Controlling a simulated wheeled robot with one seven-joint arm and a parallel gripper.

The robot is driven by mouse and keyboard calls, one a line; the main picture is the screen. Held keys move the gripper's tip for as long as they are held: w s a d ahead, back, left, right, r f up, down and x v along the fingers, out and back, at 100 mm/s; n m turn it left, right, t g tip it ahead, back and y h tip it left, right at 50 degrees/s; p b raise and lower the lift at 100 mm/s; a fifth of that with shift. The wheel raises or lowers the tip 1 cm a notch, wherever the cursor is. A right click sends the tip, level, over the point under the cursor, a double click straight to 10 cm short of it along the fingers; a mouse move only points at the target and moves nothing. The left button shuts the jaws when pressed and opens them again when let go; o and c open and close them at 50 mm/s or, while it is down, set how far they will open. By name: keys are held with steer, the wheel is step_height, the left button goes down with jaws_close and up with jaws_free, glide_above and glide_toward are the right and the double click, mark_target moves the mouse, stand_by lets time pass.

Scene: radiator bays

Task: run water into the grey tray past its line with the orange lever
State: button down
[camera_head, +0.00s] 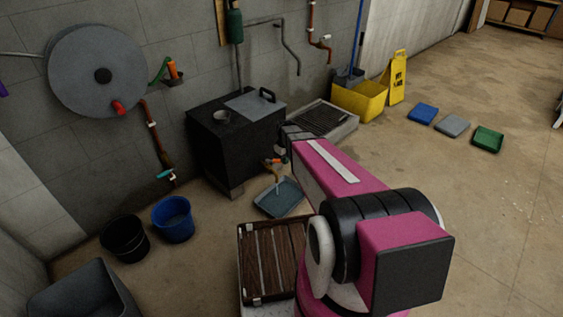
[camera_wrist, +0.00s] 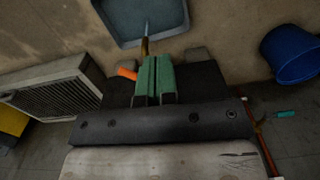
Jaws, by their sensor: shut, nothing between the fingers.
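A grey-blue tray (camera_head: 279,198) lies on the floor below a brass tap with an orange lever (camera_head: 275,161). A thin pale stream of water falls from the spout into the tray. The tray also shows at the top of the wrist view (camera_wrist: 165,32), with the stream above it. My gripper (camera_wrist: 153,80) has its green fingers shut and empty, right beside the orange lever (camera_wrist: 127,73), which pokes out on their left. I cannot tell whether they touch. The tray's line and water level cannot be made out. In the head view my arm hides most of the gripper.
A black cabinet (camera_head: 238,150) stands behind the tap, with a floor grate (camera_head: 322,121) to its right. Black (camera_head: 125,240) and blue (camera_head: 173,219) buckets stand left. A slatted wooden crate (camera_head: 270,262) is in front. Blue, grey (camera_head: 452,125) and green trays lie on open floor at right.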

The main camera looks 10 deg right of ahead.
mark_target(276, 161)
steer(key=w+f+m+t, duration=0.3)
steer(key=w+f+m, duration=0.5)
steer(key=w+f, duration=0.8)
steer(key=shift+w+m+t+h, duration=0.3)
steer(key=shift+w+t+h, duration=0.1)
steer(key=shift+w, duration=0.2)
steer(key=shift+w+d+n+y, duration=0.2)
steer(key=shift+w+n, duration=0.2)
steer(key=shift+n, duration=0.25)
steer(key=shift+w+d+n+y, duration=0.2)
steer(key=shift+w+n, duration=0.15)
steer(key=shift+n, duration=0.3)
steer(key=shift+w, duration=0.15)
steer(key=shift+w+d+n+y, duration=0.2)
steer(key=shift+w+n, duration=0.3)
steer(key=shift+n, duration=0.35)
steer(key=shift+w+d+n+y, duration=0.1)
steer(key=shift+w+n+y, duration=0.3)
steer(key=shift+n, duration=0.45)
steer(key=shift+w, duration=0.45)
steer(key=shift+w+a, duration=0.15)
steer(key=shift+w, duration=0.5)
